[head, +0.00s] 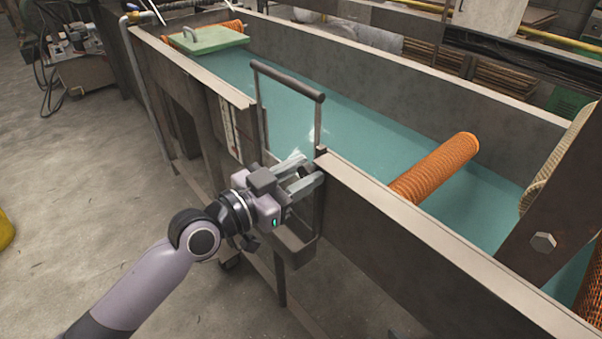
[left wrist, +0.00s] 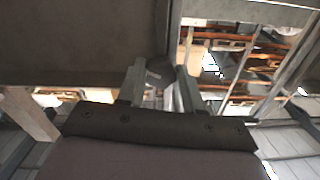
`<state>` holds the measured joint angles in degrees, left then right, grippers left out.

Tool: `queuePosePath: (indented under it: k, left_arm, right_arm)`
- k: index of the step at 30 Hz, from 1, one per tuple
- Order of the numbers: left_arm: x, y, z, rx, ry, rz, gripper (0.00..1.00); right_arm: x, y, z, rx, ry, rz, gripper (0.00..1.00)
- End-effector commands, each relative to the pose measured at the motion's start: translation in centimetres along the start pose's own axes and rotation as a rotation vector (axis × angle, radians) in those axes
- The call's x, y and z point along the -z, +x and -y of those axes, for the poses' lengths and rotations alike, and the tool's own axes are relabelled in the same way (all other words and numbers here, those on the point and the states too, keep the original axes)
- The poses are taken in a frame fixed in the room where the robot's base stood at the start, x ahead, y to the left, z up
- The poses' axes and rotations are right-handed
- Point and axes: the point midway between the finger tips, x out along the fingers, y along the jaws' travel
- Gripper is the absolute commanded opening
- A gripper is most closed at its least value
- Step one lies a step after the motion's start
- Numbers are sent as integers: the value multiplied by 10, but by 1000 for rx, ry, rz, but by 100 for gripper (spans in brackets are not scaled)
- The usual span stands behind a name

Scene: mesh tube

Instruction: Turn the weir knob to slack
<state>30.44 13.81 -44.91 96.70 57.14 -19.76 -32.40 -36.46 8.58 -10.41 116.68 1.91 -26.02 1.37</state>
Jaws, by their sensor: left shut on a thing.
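My left gripper (head: 306,177) reaches in from the left to the near wall of the water trough, at the gap with the upright metal frame. It is shut on the weir knob (left wrist: 160,70), a small dark grey piece between the two fingers in the left wrist view. The fingers hide most of the knob in the head view, and its pointer or marks cannot be made out. The weir frame (head: 288,80) has a dark bar across its top and stands upright in the gap. My right gripper is not in view.
The long trough (head: 420,228) holds green-blue water. An orange mesh tube (head: 437,168) slants out of the water at the right. A green lidded float or plate (head: 207,40) sits at the far left end. A rusty beam with a bolt (head: 543,242) crosses the near right.

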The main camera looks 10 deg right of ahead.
Motion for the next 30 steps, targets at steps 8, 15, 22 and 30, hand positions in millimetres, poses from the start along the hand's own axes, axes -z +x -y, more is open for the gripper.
queuePosePath:
  k: [8,15,22,30]
  left_arm:
    - [-1,0,0,0,-75,2,4]
    - [-1,0,0,0,-84,2,4]
    - [-1,0,0,0,-83,2,48]
    - [-1,0,0,0,-82,2,60]
  right_arm:
    - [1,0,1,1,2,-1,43]
    - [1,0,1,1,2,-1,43]
    - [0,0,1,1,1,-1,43]
    - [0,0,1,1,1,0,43]
